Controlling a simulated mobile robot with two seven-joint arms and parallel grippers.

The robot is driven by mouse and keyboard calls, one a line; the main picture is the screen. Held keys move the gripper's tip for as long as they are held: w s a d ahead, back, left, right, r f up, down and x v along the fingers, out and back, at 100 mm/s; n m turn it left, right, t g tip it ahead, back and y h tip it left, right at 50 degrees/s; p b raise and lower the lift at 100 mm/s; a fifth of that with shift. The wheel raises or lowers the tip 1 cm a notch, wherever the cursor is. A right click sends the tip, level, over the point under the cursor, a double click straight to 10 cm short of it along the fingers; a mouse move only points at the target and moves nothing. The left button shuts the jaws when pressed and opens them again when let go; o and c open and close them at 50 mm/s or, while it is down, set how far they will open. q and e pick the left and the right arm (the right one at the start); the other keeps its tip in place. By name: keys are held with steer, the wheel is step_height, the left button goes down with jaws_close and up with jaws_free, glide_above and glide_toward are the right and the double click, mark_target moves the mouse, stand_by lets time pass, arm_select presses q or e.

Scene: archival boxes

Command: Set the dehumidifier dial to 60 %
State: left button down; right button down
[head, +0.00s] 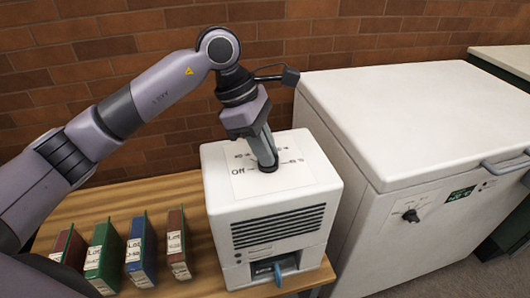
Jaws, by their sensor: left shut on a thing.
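The white dehumidifier (312,195) stands on the wooden table, with a dark vent grille on its front. Its top carries a label with "Off" at the left and other marks around the dial. My left gripper (266,163) points down onto the top and is shut on the dark dial (267,169). The fingers cover most of the dial, so its pointer and setting cannot be read. Some of the label marks are too small or hidden to read. My right gripper is not in view.
Several upright archival boxes (138,255) in red, green, blue and brown stand on the wooden table (180,195) left of the dehumidifier. A large white chest freezer (400,110) stands close on the right. A brick wall (330,30) is behind.

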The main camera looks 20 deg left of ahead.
mark_target(253, 161)
arm_select(q)
steer(key=shift+w+m+g+b, duration=0.1)
steer(key=shift+m+g+b, duration=0.3)
steer(key=shift+m, duration=0.8)
steer(key=shift+r, duration=0.1)
steer(key=c, duration=1.2)
jaws_free()
steer(key=shift+o, duration=0.2)
steer(key=v, duration=0.7)
